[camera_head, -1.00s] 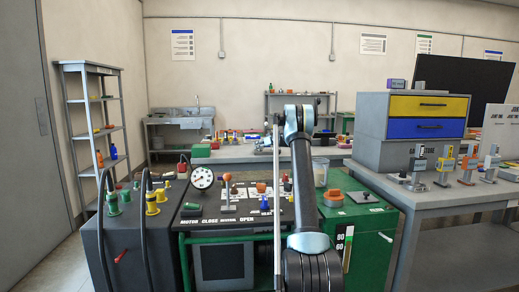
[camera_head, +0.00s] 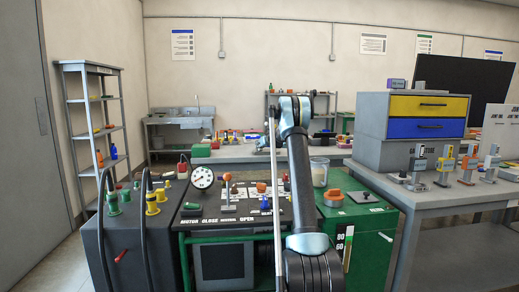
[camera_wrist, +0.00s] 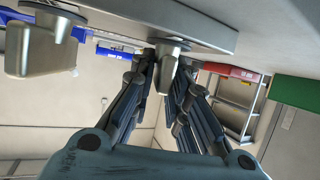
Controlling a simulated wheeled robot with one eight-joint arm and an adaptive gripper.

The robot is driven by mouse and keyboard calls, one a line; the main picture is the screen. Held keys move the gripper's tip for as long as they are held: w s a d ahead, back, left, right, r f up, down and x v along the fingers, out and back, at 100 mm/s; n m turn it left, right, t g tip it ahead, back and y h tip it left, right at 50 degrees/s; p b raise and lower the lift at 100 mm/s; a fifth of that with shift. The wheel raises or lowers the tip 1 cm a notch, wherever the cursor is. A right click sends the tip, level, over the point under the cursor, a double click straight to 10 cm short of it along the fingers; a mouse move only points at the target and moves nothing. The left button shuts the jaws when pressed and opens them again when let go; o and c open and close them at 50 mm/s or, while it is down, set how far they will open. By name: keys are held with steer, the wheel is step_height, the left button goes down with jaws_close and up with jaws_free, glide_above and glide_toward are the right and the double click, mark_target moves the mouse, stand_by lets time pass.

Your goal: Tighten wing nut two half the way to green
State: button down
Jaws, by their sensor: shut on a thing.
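In the wrist view my gripper (camera_wrist: 165,82) is shut on a grey metal wing nut (camera_wrist: 168,66), with the dark fingers on either side of it. The nut has a round flange against a pale grey slab. A second grey metal fitting (camera_wrist: 40,50) of similar shape is at the upper left of that view, apart from the fingers. In the head view my arm reaches over the green cart (camera_head: 375,240), and the fingers and the held nut cannot be made out there. The nuts' numbers are not readable.
The cart's black panel carries a round gauge (camera_head: 202,177) and coloured knobs. An orange knob (camera_head: 333,197) and a clear jar (camera_head: 319,172) are right of my arm. A vertical strip scale (camera_head: 347,248) is on the cart's front. A grey table (camera_head: 450,205) with clamps is at the right.

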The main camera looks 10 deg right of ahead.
steer(key=shift+d, duration=0.15)
steer(key=c, duration=1.7)
jaws_free()
steer(key=v, duration=1.2)
steer(key=shift+f, duration=0.15)
steer(key=shift+s, duration=0.1)
